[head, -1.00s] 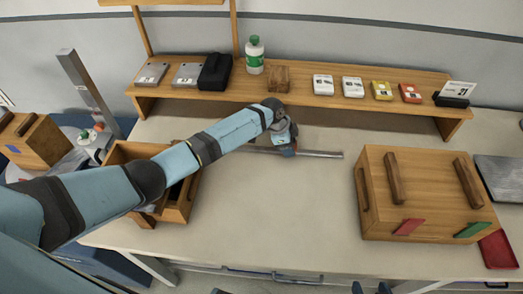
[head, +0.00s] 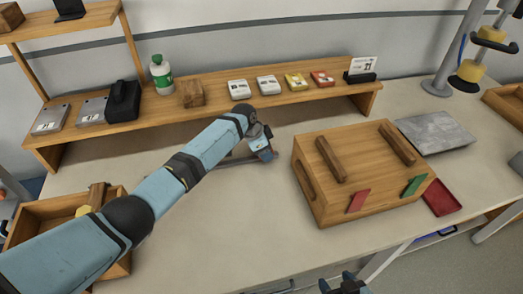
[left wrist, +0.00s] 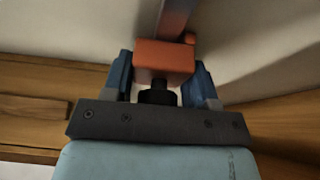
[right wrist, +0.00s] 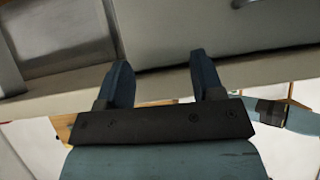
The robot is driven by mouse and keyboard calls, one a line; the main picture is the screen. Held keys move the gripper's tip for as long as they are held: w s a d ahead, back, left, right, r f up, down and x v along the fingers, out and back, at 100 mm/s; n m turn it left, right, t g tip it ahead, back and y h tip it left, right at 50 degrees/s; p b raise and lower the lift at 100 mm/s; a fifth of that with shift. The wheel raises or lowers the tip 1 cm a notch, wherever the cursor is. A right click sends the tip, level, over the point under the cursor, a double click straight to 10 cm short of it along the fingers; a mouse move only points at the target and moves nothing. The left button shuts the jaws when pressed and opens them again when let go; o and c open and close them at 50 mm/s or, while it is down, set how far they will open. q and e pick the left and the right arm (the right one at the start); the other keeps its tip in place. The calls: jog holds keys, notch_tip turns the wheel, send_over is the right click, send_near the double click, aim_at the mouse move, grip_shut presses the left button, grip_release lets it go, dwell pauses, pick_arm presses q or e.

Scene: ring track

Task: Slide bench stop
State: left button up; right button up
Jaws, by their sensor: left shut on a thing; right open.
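The bench stop is an orange block (left wrist: 165,58) with a dark knob under it in the left wrist view. My left gripper (left wrist: 160,78) is shut on the stop, one blue finger on each side. In the head view my left gripper (head: 268,155) is low over the bench near the rail's right part, just left of the wooden box. The arm hides most of the stop; a piece of rail (head: 233,161) shows. My right gripper (head: 343,284) is open and empty at the front edge, also in its wrist view (right wrist: 163,85).
A wooden box (head: 345,205) with bars and red and green tabs stands right of my left gripper. A shelf (head: 215,98) with small boxes and a bottle (head: 161,74) runs behind. An open wooden bin (head: 50,215) is at left. The bench's middle front is clear.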

pick_arm(q)
jog(key=shift+d+r, duration=0.1)
jog(key=shift+d, duration=0.1)
jog(key=o, duration=1.3)
jog(key=shift+d, duration=0.15)
jog(key=shift+a+r, duration=0.35)
jog(key=shift+r, duration=0.1)
jog(key=v, duration=1.2)
jog(key=shift+r, duration=0.25)
jog(key=shift+s+a+f, duration=0.1)
jog(key=shift+s, duration=0.15)
